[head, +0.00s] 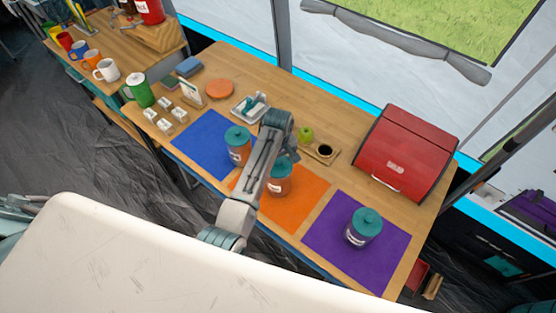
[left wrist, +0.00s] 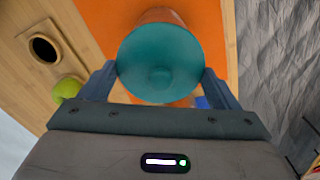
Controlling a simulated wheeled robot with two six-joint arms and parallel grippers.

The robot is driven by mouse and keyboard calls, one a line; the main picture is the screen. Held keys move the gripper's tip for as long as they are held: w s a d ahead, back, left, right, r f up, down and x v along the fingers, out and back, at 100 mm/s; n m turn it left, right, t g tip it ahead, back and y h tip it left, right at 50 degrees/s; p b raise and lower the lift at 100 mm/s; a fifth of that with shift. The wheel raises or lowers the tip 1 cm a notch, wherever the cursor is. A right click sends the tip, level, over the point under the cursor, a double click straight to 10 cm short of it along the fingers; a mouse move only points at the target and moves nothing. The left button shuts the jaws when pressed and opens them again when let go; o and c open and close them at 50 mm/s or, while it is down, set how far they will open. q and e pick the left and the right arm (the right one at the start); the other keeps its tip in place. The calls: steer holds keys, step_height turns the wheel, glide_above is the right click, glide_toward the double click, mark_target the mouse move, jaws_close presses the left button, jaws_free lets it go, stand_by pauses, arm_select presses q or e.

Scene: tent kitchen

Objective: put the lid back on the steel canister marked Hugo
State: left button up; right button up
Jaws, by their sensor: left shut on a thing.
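My left gripper (head: 283,152) is over the orange mat (head: 312,190), shut on a teal lid (left wrist: 160,62) with a round knob. In the left wrist view a finger lies on each side of the lid. A copper-toned canister (head: 279,183) is under it; I cannot tell whether the lid is seated or just above the rim. Another canister (head: 238,152) with a teal lid stands on the blue mat (head: 198,136). A greyer, steel-looking canister (head: 360,236) with a teal lid stands on the purple mat (head: 330,214). The labels are too small to read. My right gripper is not in view.
A green apple (head: 305,133) and a wooden block with a dark hole (head: 323,151) are behind the orange mat. A red bread bin (head: 408,152) stands at right. A small tray (head: 249,106), an orange disc (head: 219,88) and a green canister (head: 140,90) are at left.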

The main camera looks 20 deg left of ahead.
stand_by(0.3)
arm_select(q)
steer(key=o, duration=0.8)
steer(key=shift+o, duration=0.2)
steer(key=shift+r, duration=0.1)
steer(key=shift+r, duration=3.4)
jaws_close()
